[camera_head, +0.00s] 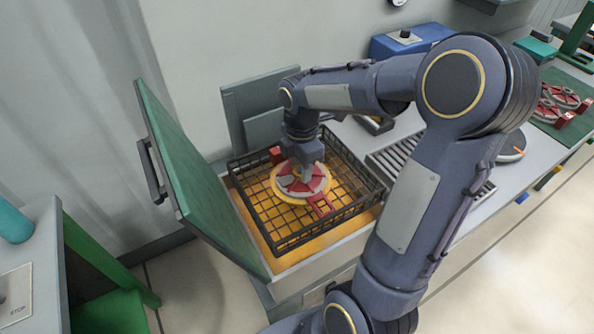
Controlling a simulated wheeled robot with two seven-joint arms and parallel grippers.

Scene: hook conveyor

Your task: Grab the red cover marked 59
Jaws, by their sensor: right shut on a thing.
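A red and pale round cover (318,190) sits inside a black wire basket (284,241), with a yellow ring showing around its edge. A red tab sticks out from it toward the front. I cannot read any number on it. My right gripper (306,177) points straight down over the middle of this cover and is shut on it; the fingertips are partly hidden by the wrist. My left gripper is not in view.
A green-faced lid (190,165) stands open left of the basket. Several red covers (562,98) lie on a green mat at the far right. A roller conveyor (395,158) and a blue box (408,40) are right of the basket.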

